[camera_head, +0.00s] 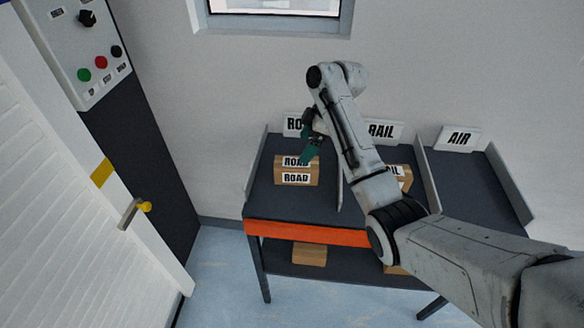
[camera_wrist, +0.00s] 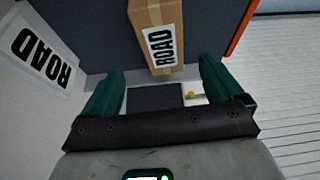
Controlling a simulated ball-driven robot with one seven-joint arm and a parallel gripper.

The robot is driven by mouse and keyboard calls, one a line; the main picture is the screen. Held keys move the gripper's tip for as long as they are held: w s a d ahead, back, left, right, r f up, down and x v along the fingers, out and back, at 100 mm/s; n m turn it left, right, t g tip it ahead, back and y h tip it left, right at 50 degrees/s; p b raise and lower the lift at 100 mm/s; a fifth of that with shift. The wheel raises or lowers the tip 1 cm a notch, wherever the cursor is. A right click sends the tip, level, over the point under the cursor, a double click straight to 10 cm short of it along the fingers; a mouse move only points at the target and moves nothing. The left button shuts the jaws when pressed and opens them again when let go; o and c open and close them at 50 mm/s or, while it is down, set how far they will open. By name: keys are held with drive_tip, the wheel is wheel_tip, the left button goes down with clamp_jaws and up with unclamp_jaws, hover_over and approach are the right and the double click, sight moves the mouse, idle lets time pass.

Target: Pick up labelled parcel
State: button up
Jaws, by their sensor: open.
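A brown cardboard parcel (camera_head: 284,170) labelled ROAD on its top and front sits in the left lane of the dark sorting table (camera_head: 262,205). It also shows in the wrist view (camera_wrist: 139,20), at the top middle, with its ROAD label facing me. My gripper (camera_head: 311,152) is at the back right of this parcel in the head view, its teal fingers open. In the wrist view my gripper (camera_wrist: 163,72) has its fingers spread wide, with nothing held between them. I cannot tell whether a finger touches the parcel.
A second parcel labelled RAIL (camera_head: 402,169) is partly hidden behind my arm. Wall signs read ROAD (camera_head: 291,124), RAIL (camera_head: 385,132) and AIR (camera_head: 459,139). Upright dividers (camera_head: 424,180) separate the lanes; the AIR lane (camera_head: 470,185) looks empty. A parcel (camera_head: 310,253) lies on the lower shelf.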

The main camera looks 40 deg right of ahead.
sight(296, 166)
drive_tip(key=x, duration=0.4)
drive_tip(key=shift+f, duration=0.1)
drive_tip(key=shift+s+p+x, duration=0.2)
drive_tip(key=shift+p+x, duration=0.1)
drive_tip(key=shift+x, duration=1.05)
drive_tip(key=shift+s+p+x, duration=0.25)
drive_tip(key=shift+p+x, duration=0.05)
drive_tip(key=shift+x, duration=1)
drive_tip(key=shift+d+f, duration=0.1)
drive_tip(key=shift+f, duration=0.1)
drive_tip(key=c, duration=1.2)
drive_tip(key=shift+c, duration=0.4)
drive_tip(key=shift+r, duration=0.15)
